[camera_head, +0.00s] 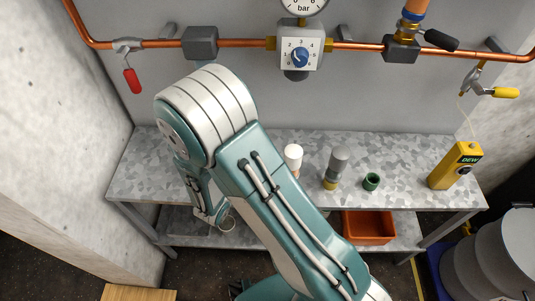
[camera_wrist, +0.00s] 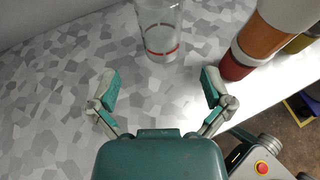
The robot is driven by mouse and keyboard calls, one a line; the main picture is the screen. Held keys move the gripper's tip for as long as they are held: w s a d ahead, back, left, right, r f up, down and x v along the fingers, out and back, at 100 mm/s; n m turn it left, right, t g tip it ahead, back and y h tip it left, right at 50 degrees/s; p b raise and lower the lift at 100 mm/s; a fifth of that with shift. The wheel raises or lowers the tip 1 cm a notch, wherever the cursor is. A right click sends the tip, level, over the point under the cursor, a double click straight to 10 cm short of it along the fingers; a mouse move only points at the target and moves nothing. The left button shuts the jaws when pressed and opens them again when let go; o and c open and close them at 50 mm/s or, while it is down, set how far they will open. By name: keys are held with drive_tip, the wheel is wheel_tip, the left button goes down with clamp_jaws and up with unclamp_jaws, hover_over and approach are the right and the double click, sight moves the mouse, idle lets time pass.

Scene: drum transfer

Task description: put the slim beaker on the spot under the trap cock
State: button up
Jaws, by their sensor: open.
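A clear glass beaker (camera_wrist: 160,38) with a red ring near its foot stands upright on the grey mottled bench in the wrist view. My gripper (camera_wrist: 159,76) is open, with its two fingers apart and nothing between them. The beaker is just ahead of the fingertips, roughly centred, and not touched. In the head view my arm hides the beaker's place on the bench. A red-handled cock (camera_head: 130,68) and a yellow-handled cock (camera_head: 485,88) are on the pipe. I cannot tell which is the trap cock, and no marked spot shows clearly.
A white, orange and red container (camera_wrist: 262,38) stands right of the beaker. On the bench (camera_head: 145,165) are a grey-topped bottle (camera_head: 337,162), a green ring (camera_head: 371,182) and a yellow DEW meter (camera_head: 455,165). An orange bin (camera_head: 368,228) sits below. The bench's left end looks clear.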

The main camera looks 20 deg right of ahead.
drive_tip(key=x, duration=0.4)
drive_tip(key=shift+w+d+f, duration=0.1)
drive_tip(key=shift+w+f, duration=0.05)
drive_tip(key=shift+w, duration=0.2)
drive_tip(key=x, duration=0.5)
drive_tip(key=shift+w+d+r, duration=0.25)
drive_tip(key=shift+d, duration=0.25)
drive_tip(key=c, duration=1)
